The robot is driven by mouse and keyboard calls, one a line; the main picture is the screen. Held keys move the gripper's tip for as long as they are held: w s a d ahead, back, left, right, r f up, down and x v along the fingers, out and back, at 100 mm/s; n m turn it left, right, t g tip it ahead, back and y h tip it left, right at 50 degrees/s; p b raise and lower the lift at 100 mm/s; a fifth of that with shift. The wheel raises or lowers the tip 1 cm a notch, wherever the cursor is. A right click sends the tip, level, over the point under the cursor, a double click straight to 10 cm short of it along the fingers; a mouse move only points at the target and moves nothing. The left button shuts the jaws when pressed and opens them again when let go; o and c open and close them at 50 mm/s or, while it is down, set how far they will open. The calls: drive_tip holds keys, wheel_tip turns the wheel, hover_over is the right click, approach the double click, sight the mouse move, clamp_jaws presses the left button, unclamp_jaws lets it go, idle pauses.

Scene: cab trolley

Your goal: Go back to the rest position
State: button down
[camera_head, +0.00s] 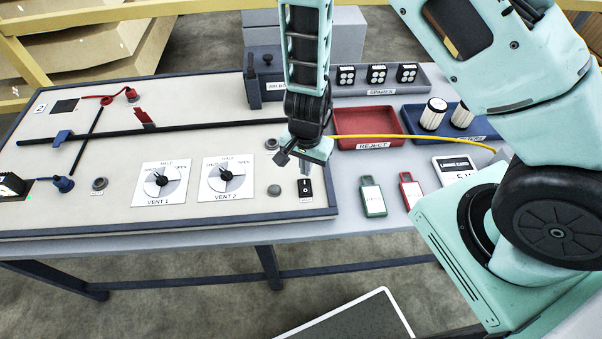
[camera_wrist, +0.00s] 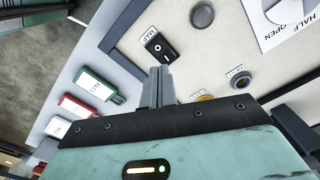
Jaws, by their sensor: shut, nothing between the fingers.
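My gripper (camera_head: 304,171) hangs pointing down over the right end of the pale control panel (camera_head: 110,226). Its fingers are shut with nothing between them, and they also show together in the wrist view (camera_wrist: 160,84). The fingertips are close to the black rocker switch (camera_head: 305,190), which also shows just beyond them in the wrist view (camera_wrist: 160,47). I cannot tell the exact gap between fingertips and panel. Part of the panel behind the gripper is hidden by my arm.
Right of the panel lie a green tag (camera_head: 372,197), a red tag (camera_head: 410,190) and a red reject tray (camera_head: 370,128). A blue tray (camera_head: 474,131) holds white-topped cylinders. Left of the gripper are two vent dials (camera_head: 162,184) (camera_head: 227,178).

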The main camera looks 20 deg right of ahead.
drive_tip(key=s+a+r+n+y+b, duration=0.1)
drive_tip(key=s+a+r+n+y, duration=0.15)
drive_tip(key=a+r+n, duration=0.4)
drive_tip(key=s+r+n+h+b, duration=0.2)
drive_tip(key=s+r+n, duration=0.9)
drive_tip(key=s+r, duration=0.4)
wheel_tip(320, 180, up, 2)
drive_tip(key=shift+s+d+r+b, duration=0.1)
drive_tip(key=shift+s+d+b, duration=0.2)
drive_tip(key=shift+d, duration=0.15)
